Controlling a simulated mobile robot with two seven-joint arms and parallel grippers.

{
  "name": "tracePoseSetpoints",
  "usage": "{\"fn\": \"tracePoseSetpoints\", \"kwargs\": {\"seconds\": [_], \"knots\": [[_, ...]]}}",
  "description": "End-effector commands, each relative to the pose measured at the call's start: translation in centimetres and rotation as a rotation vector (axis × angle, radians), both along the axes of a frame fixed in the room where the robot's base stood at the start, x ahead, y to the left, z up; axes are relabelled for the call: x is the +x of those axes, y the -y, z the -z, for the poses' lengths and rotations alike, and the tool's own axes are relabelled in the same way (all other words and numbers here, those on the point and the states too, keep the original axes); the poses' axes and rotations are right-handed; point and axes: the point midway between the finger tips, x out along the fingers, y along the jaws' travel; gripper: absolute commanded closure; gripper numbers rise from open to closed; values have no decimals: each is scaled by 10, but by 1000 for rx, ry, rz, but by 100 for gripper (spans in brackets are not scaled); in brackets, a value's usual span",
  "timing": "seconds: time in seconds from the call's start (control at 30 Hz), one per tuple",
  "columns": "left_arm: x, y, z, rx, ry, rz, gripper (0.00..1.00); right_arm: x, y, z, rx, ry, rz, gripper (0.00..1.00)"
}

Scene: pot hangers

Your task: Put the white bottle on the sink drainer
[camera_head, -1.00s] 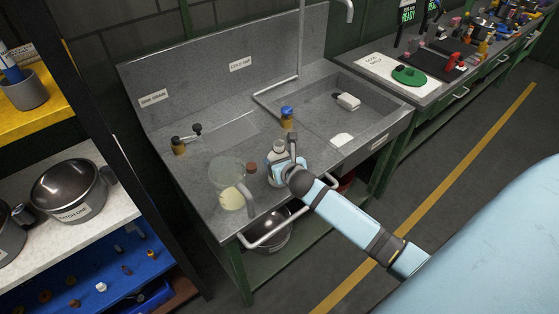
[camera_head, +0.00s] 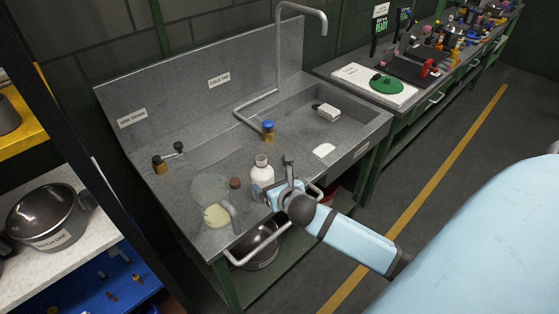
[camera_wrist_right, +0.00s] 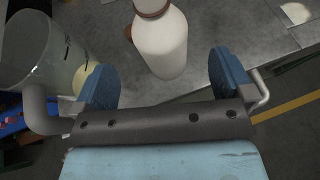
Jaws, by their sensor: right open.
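The white bottle (camera_head: 262,172) stands upright near the front edge of the grey sink counter. It has a brown neck ring in the right wrist view (camera_wrist_right: 162,45). My right gripper (camera_head: 273,180) is open and empty at the counter's front edge, just in front and to the right of the bottle. In the right wrist view its blue fingers (camera_wrist_right: 163,76) are spread, with the bottle beyond and between them. The sink drainer seems to be the flat rectangular panel (camera_head: 214,151) left of the basin; the wall label above it is hard to read. My left gripper is not visible.
A blue-topped jar (camera_head: 268,130) stands by the basin (camera_head: 300,115). A front rail (camera_head: 262,248) runs below the counter edge. The panel looks clear.

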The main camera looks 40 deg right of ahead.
Motion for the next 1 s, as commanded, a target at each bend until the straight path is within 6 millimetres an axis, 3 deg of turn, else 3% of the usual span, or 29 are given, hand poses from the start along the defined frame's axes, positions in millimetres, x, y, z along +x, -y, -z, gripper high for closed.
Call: {"fn": "tracePoseSetpoints", "kwargs": {"seconds": [0.1, 0.27, 0.43, 0.67, 1.0], "knots": [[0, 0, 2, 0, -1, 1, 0, -20, -4, -7, -1, -1, -3, 1], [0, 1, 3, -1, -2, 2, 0, -35, -7, -14, 3, -2, 0, 1], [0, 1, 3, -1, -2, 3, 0, -48, -18, -2, 174, -3, 41, 1], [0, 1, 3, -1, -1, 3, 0, -93, -64, 49, 954, -37, 300, 1], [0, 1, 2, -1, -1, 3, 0, -169, -132, 101, 2151, -117, 974, 1]]}}
